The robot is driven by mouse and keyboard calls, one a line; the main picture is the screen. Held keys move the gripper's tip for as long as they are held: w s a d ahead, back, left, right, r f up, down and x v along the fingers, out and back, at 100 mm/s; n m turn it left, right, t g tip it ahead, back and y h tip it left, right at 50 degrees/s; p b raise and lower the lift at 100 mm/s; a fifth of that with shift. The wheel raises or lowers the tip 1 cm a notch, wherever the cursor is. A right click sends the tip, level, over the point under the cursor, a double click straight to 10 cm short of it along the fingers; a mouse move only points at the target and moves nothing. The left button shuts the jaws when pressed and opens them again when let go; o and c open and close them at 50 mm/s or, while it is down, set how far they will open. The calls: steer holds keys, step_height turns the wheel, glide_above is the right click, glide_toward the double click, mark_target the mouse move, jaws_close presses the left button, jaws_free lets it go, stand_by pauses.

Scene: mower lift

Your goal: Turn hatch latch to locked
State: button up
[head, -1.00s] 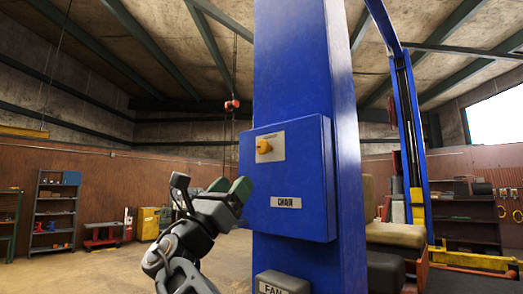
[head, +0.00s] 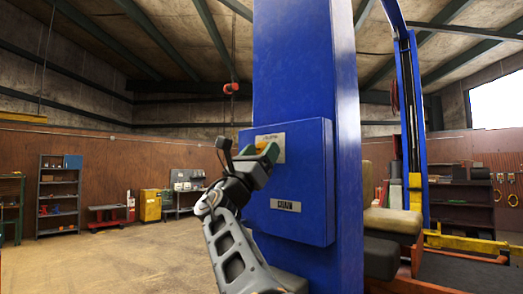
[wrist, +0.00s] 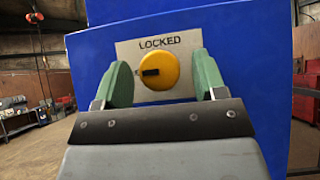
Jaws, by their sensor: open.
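The hatch latch (wrist: 158,70) is a round yellow knob on a pale plate marked LOCKED (wrist: 130,50), on the blue box (head: 305,165). In the wrist view the knob's dark mark points left, while the word LOCKED is above it. My gripper (wrist: 160,82) is open, with one green finger on each side of the knob; whether they touch it I cannot tell. In the head view my gripper (head: 258,151) is in front of the plate and hides most of the knob.
The box is fixed to a tall blue post (head: 300,60) and carries a small label (head: 286,205) low on its front. A padded seat (head: 393,222) is to the right of the post. The floor (head: 120,255) at left is open.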

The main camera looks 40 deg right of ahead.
steer(key=shift+c, duration=0.3)
steer(key=c, duration=0.7)
steer(key=shift+d, duration=0.1)
steer(key=shift+c, duration=0.7)
steer(key=shift+w+m+g+p, duration=0.2)
steer(key=shift+m+g+p, duration=0.15)
steer(key=shift+m+g, duration=2.25)
steer(key=m+g+p, duration=0.1)
steer(key=m+g, duration=0.1)
steer(key=m+g+y, duration=0.1)
steer(key=m+g, duration=0.1)
steer(key=m, duration=0.1)
steer(key=m+g+y+p, duration=0.1)
steer(key=m+g, duration=0.1)
steer(key=shift+w+r+m+p, duration=0.1)
steer(key=shift+r+m+p, duration=0.15)
steer(key=shift+m+p, duration=0.05)
steer(key=m+g+y+p, duration=0.1)
steer(key=m+g+y, duration=0.1)
steer(key=m, duration=0.1)
steer(key=m+g+y, duration=0.1)
steer(key=m+g, duration=0.1)
steer(key=m, duration=0.1)
steer(key=shift+a+f+m+y+p, duration=0.1)
steer(key=shift+a+m+y+p, duration=0.1)
steer(key=shift+m+y+p, duration=0.15)
steer(key=shift+m+y, duration=0.25)
